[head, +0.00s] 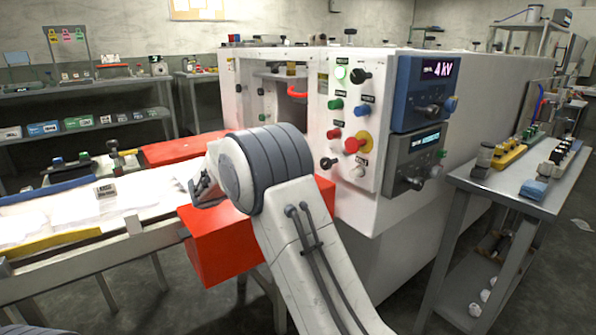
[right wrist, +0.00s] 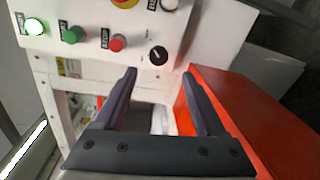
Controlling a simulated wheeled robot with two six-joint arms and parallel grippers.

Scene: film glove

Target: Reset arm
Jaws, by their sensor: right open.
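My right arm reaches up from the bottom of the head view across the front of the white machine (head: 345,190). Its gripper (head: 203,186) is small and partly hidden by the wrist, above the film-covered conveyor and beside a red block (head: 225,250). In the right wrist view the two dark fingers of the right gripper (right wrist: 160,82) stand wide apart with nothing between them. The machine's button panel (right wrist: 95,25) lies beyond the fingertips, with a black knob (right wrist: 158,55) nearest. The red block (right wrist: 245,110) is beside the right finger. My left gripper is not in view.
The panel carries a lit green button (head: 340,73) and a red emergency button (head: 353,145). A conveyor (head: 130,225) with white sheets runs left. A grey side table (head: 520,185) with small parts stands right. Shelves (head: 80,90) line the back wall.

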